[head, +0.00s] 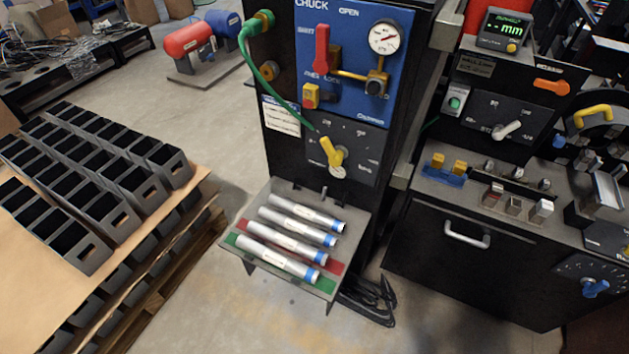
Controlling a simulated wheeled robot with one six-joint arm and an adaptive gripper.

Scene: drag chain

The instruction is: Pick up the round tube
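Several round metal tubes, each with a blue band near its right end, lie side by side on a small shelf (232,243) in front of a black machine panel. The nearest tube (268,256) lies along the green strip at the front of the shelf. Behind it lie another tube (285,241), a third tube (300,228) and the farthest tube (308,212). They look parallel, sloping down to the right in the picture. My gripper is not in this view.
A pallet (180,255) with several open black boxes (105,175) stands at the left. A black machine cabinet (490,270) with a handle stands at the right. A black machine with a blue panel (352,30) rises behind the shelf. Floor in front of the shelf is clear.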

